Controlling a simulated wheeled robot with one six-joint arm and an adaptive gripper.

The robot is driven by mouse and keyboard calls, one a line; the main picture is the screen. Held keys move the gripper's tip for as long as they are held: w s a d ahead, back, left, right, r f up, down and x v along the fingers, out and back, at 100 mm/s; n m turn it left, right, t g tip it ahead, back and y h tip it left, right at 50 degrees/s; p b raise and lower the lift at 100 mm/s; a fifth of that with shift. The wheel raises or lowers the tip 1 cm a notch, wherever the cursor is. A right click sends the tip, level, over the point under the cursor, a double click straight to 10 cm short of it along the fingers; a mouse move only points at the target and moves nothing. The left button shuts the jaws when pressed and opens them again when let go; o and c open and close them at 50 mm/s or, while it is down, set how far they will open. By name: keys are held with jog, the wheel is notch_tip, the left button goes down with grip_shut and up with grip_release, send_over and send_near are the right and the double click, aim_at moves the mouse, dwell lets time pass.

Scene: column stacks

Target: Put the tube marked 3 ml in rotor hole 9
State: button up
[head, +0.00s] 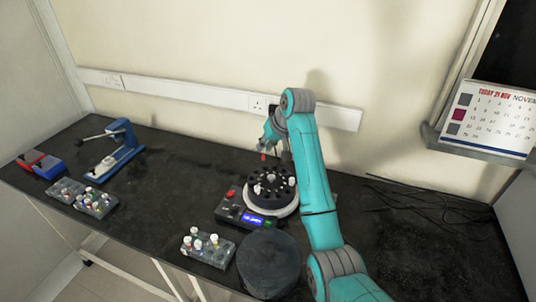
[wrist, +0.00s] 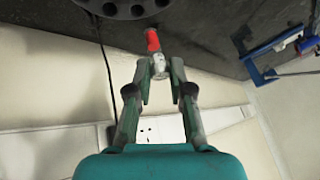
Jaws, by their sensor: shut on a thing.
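My gripper (wrist: 160,70) is shut on a small tube (wrist: 153,42) with a pale upper part between the fingertips and a red lower part pointing away. No volume mark on it is readable. In the head view the tube's red end (head: 263,156) hangs below my gripper (head: 267,144), above and behind the rotor. The black rotor (head: 259,193) sits in the centrifuge, with a few white-capped tubes standing in it. Its hole numbers are too small to read, so hole 9 cannot be picked out. The rotor's edge (wrist: 120,8) shows at the top of the wrist view, apart from the tube.
The centrifuge panel (head: 252,219) faces front, beside a round dark lid (head: 268,262). A grey rack (head: 214,256) with several tubes stands front left. Cables (head: 420,200) lie right.

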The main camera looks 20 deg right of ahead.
jog(key=shift+w+d+f, duration=0.1)
jog(key=shift+w+d, duration=0.2)
jog(key=shift+d+f, duration=0.1)
jog(key=shift+f, duration=0.45)
jog(key=shift+c, duration=0.7)
jog(key=shift+f, duration=1.3)
jog(key=shift+d, duration=0.45)
jog(key=shift+f, duration=1.7)
jog(key=o, duration=1.2)
jog(key=shift+r, duration=0.1)
